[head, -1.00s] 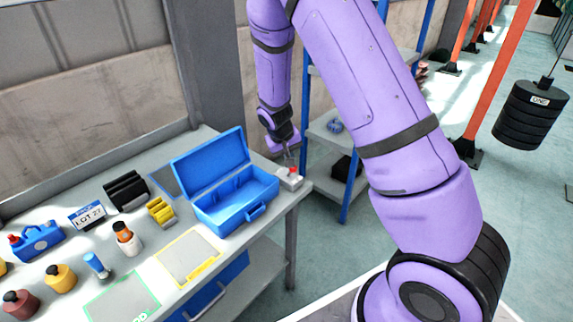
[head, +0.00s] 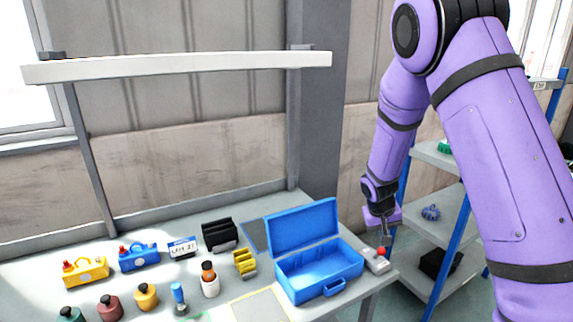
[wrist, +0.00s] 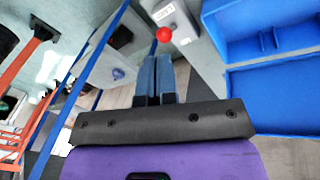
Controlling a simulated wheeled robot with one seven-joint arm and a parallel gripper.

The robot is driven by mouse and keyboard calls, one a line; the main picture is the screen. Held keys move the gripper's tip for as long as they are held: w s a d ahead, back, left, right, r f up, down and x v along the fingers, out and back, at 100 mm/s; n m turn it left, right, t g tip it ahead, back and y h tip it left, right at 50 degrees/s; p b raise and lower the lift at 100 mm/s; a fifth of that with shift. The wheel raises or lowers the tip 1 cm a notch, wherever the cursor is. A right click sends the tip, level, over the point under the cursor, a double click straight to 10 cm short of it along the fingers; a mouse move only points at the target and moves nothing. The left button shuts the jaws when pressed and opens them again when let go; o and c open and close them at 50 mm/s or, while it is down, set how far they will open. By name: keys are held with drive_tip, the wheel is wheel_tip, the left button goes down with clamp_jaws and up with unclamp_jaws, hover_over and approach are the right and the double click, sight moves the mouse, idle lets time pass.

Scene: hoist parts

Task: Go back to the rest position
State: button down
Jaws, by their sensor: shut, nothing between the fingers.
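My gripper (head: 386,241) is shut and empty at the right end of the workbench (head: 372,291). Its fingertips are just above a small grey box with a red button (head: 376,259); I cannot tell whether they touch it. In the wrist view the closed fingers (wrist: 155,62) point at the red ball-shaped button (wrist: 164,34), and a slim space seems to lie between them and it.
An open, empty blue toolbox (head: 320,270) stands left of the button box. Several bottles, a yellow carrier (head: 85,270) and a blue carrier (head: 139,257) stand further left. A blue-posted shelf (head: 437,225) is at right. A white overhead beam (head: 180,66) spans the bench.

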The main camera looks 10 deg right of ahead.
drive_tip(key=s+a+r+t+y, duration=0.1)
drive_tip(key=s+r, duration=0.6)
drive_tip(key=r, duration=0.4)
drive_tip(key=s+a+r+t+y, duration=0.1)
drive_tip(key=s+r, duration=0.6)
drive_tip(key=r, duration=0.5)
drive_tip(key=s+a+r+t, duration=0.1)
drive_tip(key=s+r, duration=0.2)
drive_tip(key=s, duration=0.6)
drive_tip(key=s+a+r+n+y, duration=0.1)
drive_tip(key=s+r, duration=0.3)
drive_tip(key=s, duration=0.5)
drive_tip(key=shift+s+a+r+t, duration=0.2)
drive_tip(key=shift+s+r+t, duration=0.1)
drive_tip(key=shift+s+t, duration=0.1)
